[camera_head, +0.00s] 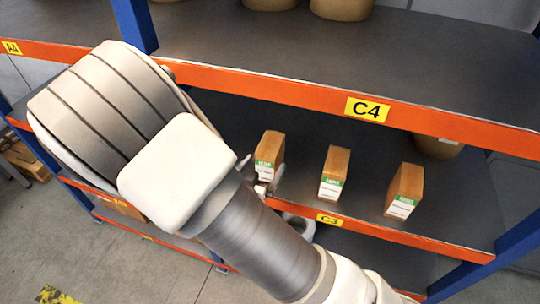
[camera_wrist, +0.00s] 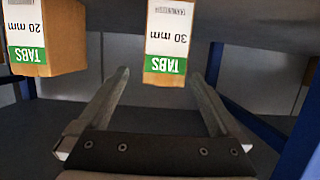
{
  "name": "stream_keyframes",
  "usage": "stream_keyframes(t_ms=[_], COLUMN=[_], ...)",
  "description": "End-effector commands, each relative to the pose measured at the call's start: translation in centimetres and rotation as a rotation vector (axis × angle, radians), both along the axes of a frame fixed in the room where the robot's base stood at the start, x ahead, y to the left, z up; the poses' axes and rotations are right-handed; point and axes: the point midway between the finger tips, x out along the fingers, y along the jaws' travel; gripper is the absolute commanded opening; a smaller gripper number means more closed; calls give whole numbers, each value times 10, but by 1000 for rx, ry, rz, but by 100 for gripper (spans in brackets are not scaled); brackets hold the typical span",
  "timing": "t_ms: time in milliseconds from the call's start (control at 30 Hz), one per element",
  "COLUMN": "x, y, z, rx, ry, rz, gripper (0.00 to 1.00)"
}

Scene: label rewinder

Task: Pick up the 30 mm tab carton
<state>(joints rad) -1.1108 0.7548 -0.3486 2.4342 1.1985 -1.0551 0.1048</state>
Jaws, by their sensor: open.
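The 30 mm tab carton (camera_wrist: 168,40) is in the upper middle of the wrist view, brown with a white label and green TABS band, its lettering upside down. In the head view it appears to be the leftmost carton (camera_head: 271,147), upright on the C3 shelf. My gripper (camera_wrist: 160,74) is open and empty, with its fingertips towards the carton's near face, one towards each side. I cannot tell whether they touch it. In the head view my gripper (camera_head: 261,174) is partly hidden by my arm, right by that carton's front.
A 20 mm TABS carton (camera_wrist: 42,35) stands beside it in the wrist view. Two cartons, a middle one (camera_head: 335,172) and a right one (camera_head: 404,190), stand spaced along the shelf. The orange C4 beam (camera_head: 300,92) runs above and a blue post (camera_wrist: 262,115) stands right.

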Motion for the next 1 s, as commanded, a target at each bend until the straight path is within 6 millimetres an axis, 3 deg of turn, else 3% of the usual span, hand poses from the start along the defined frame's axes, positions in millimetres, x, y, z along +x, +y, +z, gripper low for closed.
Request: stream_keyframes(t_ms=[100, 367, 600, 933, 1000], x=[16, 33, 66, 74, 73], y=[-7, -12, -21, -24, -23], z=[-5, -10, -19, -23, -23], rx=[-2, -1, 0, 0, 0], ry=[0, 0, 0, 0, 0], rz=[-2, -1, -1, 1, 1], gripper=[100, 100, 100, 100, 89])
